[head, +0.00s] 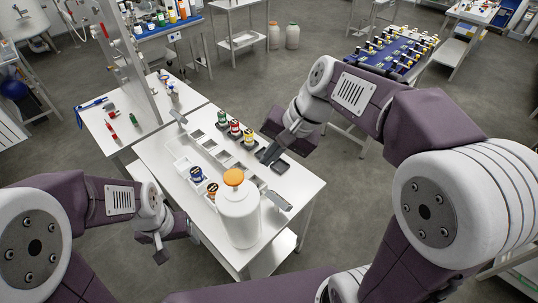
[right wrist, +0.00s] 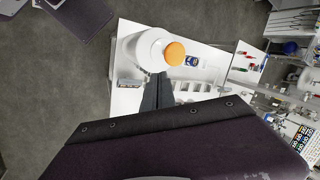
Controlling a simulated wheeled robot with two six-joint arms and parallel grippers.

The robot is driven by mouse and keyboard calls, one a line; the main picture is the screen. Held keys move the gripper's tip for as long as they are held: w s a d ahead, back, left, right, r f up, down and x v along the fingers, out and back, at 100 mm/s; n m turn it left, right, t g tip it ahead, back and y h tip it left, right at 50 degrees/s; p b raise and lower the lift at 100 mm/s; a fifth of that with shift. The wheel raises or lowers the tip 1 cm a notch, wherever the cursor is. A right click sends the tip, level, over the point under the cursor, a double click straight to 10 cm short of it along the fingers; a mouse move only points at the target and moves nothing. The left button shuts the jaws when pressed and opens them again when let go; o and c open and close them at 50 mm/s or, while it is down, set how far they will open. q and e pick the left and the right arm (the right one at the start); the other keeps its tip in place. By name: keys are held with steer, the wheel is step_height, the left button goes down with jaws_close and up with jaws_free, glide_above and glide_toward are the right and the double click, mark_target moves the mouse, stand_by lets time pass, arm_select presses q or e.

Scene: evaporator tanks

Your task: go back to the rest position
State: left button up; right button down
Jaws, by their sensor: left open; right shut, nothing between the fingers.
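My right gripper (head: 268,154) is shut and empty above the right edge of the white table (head: 312,188) in the head view. In the right wrist view its dark fingers (right wrist: 157,92) are together, with the table seen beyond them. My left gripper (head: 162,252) is open and hangs beside the table's left front edge. Nothing shows between its fingers, though they are small in view. A white jug (head: 238,218) with an orange cap (head: 234,177) stands on the table between the two grippers. The jug also shows in the right wrist view (right wrist: 143,48).
Red and green bottles (head: 235,128) stand farther back. A dark small tray (head: 281,167) lies near the right edge. Floor (head: 345,215) is free right of the table.

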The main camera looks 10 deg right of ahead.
steer(key=shift+s+d, duration=0.1)
steer(key=shift+s, duration=0.05)
steer(key=s+d+f+n+h+b, duration=0.1)
steer(key=s+d+f+b, duration=0.2)
steer(key=f, duration=0.8)
steer(key=s+d+f+n+h+b, duration=0.2)
steer(key=s+d+f+b, duration=0.1)
steer(key=f+b, duration=0.4)
steer(key=s+d+f+n+g+h+b, duration=0.1)
steer(key=s+d+f+n+b, duration=0.1)
steer(key=f, duration=1.2)
steer(key=s+d+b, duration=0.1)
steer(key=d+b, duration=0.1)
steer(key=b, duration=0.1)
steer(key=shift+s+f, duration=0.15)
steer(key=shift+f, duration=0.15)
steer(key=shift+d, duration=0.1)
